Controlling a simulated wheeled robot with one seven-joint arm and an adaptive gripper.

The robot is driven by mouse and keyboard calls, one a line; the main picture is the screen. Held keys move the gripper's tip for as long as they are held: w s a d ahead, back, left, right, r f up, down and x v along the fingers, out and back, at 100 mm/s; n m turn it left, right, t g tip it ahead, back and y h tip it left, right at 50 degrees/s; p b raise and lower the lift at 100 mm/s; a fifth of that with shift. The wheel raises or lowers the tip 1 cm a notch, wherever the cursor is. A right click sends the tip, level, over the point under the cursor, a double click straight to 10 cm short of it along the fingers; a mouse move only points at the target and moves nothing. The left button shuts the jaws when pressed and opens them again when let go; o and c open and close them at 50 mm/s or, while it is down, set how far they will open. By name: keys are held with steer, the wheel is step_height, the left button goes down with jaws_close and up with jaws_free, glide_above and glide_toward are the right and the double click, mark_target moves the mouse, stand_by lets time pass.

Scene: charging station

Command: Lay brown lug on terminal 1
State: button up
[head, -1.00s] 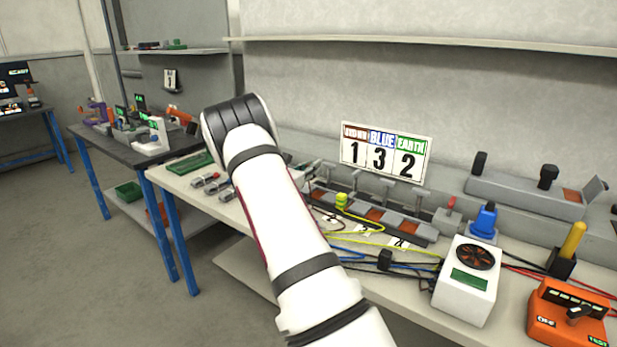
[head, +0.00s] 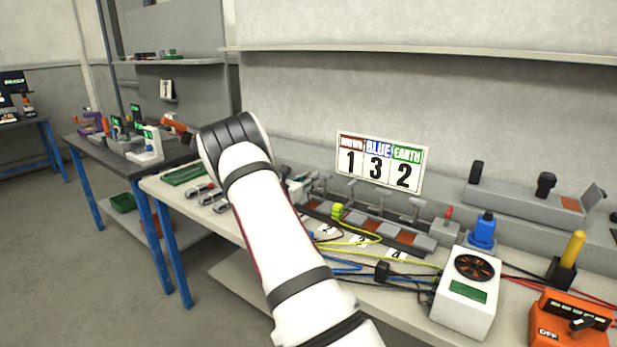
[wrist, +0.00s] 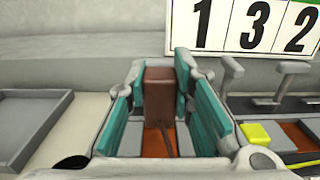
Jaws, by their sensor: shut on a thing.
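My gripper (wrist: 161,84) shows in the wrist view with its teal pads on both sides of the brown lug (wrist: 159,92), a brown block with a dark wire on its near side. The lug is upright between the pads. Below it is a copper-brown pad (wrist: 154,146) of the terminal row, at the row's left end; whether the lug touches it I cannot tell. In the head view my arm hides the lug and most of the gripper. The sign (head: 379,163) reads brown 1, blue 3, earth 2.
A yellow lug (wrist: 255,134) sits right of my gripper on the terminal row (head: 383,229). Upright clamp levers (wrist: 231,75) stand behind the row. A grey tray (wrist: 30,122) is at the left. A white fan box (head: 465,297) and loose wires occupy the front right.

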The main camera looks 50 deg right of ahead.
steer(key=shift+f+b, duration=0.8)
steer(key=shift+f, duration=1.2)
steer(key=shift+f+b, duration=0.75)
steer(key=shift+f, duration=0.85)
steer(key=o, duration=1.1)
steer(key=shift+c, duration=0.2)
steer(key=shift+a, duration=0.1)
steer(key=a, duration=0.8)
steer(key=s+a, duration=0.1)
steer(key=a, duration=0.2)
steer(key=shift+a, duration=0.4)
